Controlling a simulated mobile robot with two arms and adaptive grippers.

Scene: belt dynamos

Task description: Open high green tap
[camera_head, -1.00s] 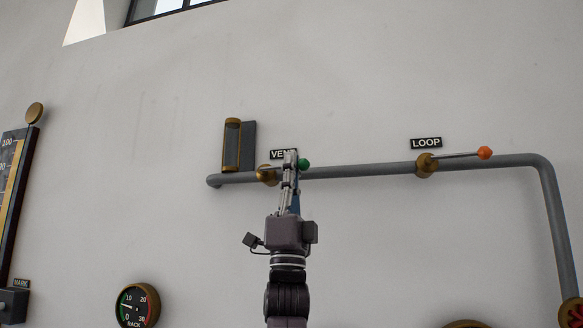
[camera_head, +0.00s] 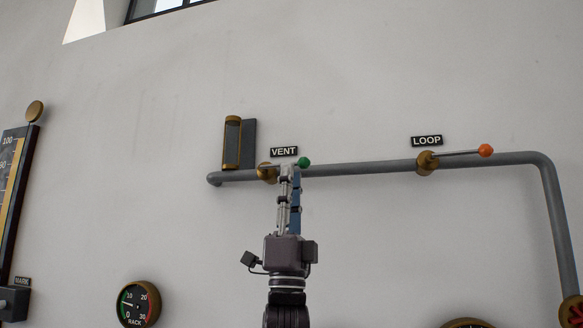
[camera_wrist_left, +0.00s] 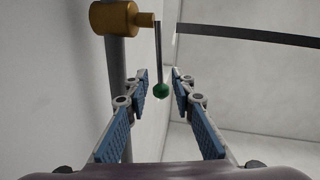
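The high green tap sits on the grey pipe under the VENT sign (camera_head: 284,151). Its brass body (camera_head: 267,173) is left of my gripper, and its thin lever lies roughly along the pipe to a green knob (camera_head: 303,162). My left gripper (camera_head: 289,170) reaches up from below, its fingertips at the lever. In the left wrist view, the brass body (camera_wrist_left: 122,18) is at the top, and the lever hangs down to the green knob (camera_wrist_left: 160,90). The open left fingers (camera_wrist_left: 160,80) stand on both sides of the knob, with gaps. My right gripper is not seen.
The grey pipe (camera_head: 360,169) runs along the wall and bends down at the right. An orange-knobbed tap (camera_head: 485,151) is under the LOOP sign (camera_head: 426,141). A sight glass (camera_head: 232,143) stands above the pipe's left end. A RACK gauge (camera_head: 138,304) is lower left.

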